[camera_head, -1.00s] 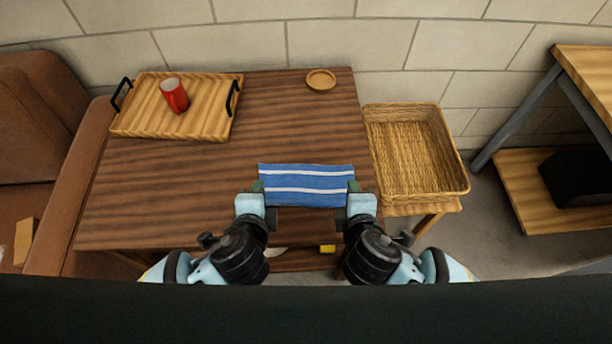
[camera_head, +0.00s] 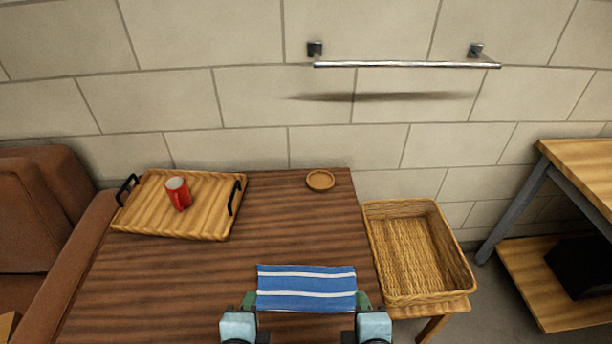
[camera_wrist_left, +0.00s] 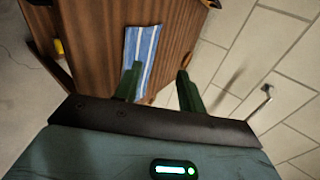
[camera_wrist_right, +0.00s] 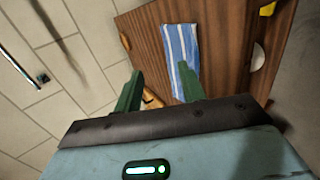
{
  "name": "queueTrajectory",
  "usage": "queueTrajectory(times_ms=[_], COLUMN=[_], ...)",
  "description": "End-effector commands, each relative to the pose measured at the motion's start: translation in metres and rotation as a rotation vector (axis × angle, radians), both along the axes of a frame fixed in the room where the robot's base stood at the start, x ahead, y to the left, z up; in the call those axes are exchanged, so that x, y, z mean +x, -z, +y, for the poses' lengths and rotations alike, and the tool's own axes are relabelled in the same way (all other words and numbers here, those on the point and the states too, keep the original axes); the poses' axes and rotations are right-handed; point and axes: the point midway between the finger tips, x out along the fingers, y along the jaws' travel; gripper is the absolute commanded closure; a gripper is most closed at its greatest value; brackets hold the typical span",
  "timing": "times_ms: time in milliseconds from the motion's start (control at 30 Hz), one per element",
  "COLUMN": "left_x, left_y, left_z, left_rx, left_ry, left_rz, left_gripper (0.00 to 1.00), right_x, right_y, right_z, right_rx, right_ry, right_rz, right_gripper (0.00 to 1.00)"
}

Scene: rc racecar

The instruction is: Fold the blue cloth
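The blue cloth (camera_head: 306,281) with white stripes lies flat on the wooden table (camera_head: 225,285) near its front edge, as a small rectangle. It also shows in the left wrist view (camera_wrist_left: 146,45) and in the right wrist view (camera_wrist_right: 178,43). My left gripper (camera_head: 249,301) is at the cloth's left edge; my right gripper (camera_head: 362,301) is at its right edge. In both wrist views the two fingers stand apart, so both grippers are open. Whether any finger touches the cloth, I cannot tell.
A wooden tray (camera_head: 146,219) with a red mug (camera_head: 180,195) is at the back left. A small round dish (camera_head: 320,180) sits at the table's back edge. A wicker basket (camera_head: 418,253) stands right of the table. A metal rail (camera_head: 405,65) is on the wall. The table's middle is clear.

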Motion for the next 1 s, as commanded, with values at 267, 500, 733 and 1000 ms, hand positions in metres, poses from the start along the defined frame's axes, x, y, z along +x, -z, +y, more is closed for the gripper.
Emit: queueTrajectory(times_ms=[267,500,733,1000], left_x=[-0.010,-0.047,-0.093,-0.161], left_y=[0.008,0.033,0.053,0.065], left_z=[-0.004,-0.008,0.008,0.054], left_rx=[-0.088,-0.397,-0.700,-1.009], left_ry=[-0.018,-0.132,-0.325,-0.621], left_rz=[0.050,0.194,0.294,0.316], left_gripper=[0.60,0.60,0.60,0.60], right_x=[-0.010,-0.046,-0.092,-0.160], right_y=[0.008,0.032,0.052,0.065], right_z=[0.005,0.011,-0.005,-0.052], right_rx=[0.089,0.406,0.714,1.024], right_ry=[0.018,0.131,0.329,0.630], right_rz=[0.050,0.197,0.300,0.319], right_gripper=[0.60,0.60,0.60,0.60])
